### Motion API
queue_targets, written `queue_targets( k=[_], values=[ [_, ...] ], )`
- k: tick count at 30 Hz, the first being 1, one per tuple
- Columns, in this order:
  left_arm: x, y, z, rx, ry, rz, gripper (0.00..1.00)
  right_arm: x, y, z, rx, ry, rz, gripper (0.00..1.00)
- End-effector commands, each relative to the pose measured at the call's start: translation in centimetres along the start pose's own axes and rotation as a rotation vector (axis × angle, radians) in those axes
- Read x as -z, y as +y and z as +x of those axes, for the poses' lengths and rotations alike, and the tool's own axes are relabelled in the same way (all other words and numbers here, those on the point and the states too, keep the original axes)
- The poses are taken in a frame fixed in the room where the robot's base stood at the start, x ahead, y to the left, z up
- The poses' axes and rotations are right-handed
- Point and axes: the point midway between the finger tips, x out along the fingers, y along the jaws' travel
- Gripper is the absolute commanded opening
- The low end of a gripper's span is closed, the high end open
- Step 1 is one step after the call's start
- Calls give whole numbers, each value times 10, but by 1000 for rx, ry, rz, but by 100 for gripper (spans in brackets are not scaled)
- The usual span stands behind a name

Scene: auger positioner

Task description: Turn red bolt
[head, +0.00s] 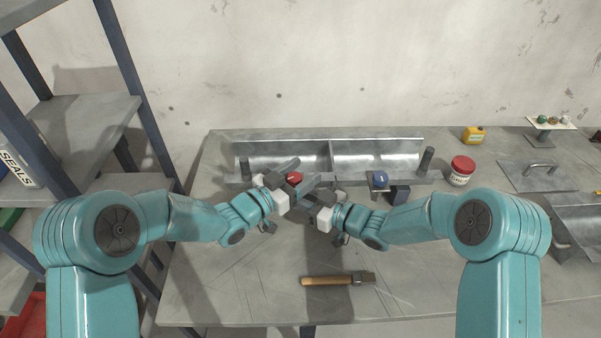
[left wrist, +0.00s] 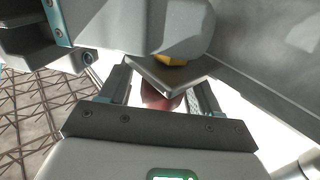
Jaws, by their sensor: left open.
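The red bolt (head: 294,178) shows as a small red head at the front of the metal trough, left of its middle. My left gripper (head: 306,170) is open, with one finger on each side of the red bolt. The left wrist view shows the red bolt (left wrist: 158,98) between the two spread fingers; a grey plate-like part covers some of it. I cannot tell whether the fingers touch it. My right gripper (head: 318,196) is close beside the left one, just below and right of the bolt. Its fingers are mostly hidden among the left gripper's parts.
A hammer (head: 338,280) lies on the front of the table. A red-lidded jar (head: 461,171) and a yellow container (head: 473,134) stand right. The two grippers crowd each other.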

Motion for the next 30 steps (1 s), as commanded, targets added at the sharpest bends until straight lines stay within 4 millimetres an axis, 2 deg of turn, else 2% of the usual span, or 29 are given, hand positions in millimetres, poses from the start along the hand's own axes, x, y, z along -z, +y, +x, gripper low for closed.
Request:
queue_targets(
  k=[6,7,11,12,20,30],
  values=[
    [0,0,1,0,0,0,63,0,0,0,1,0,0,0],
    [0,0,1,0,0,0,59,0,0,0,1,0,0,0],
    [0,0,0,0,0,1,17,0,0,0,1,0,0,0],
    [0,0,0,0,0,1,11,0,0,0,1,0,0,0],
    [1,0,1,-24,4,2,11,0,0,0,1,0,0,0],
    [2,3,1,-215,8,3,11,0,0,0,1,-1,0,0]
  ],
)
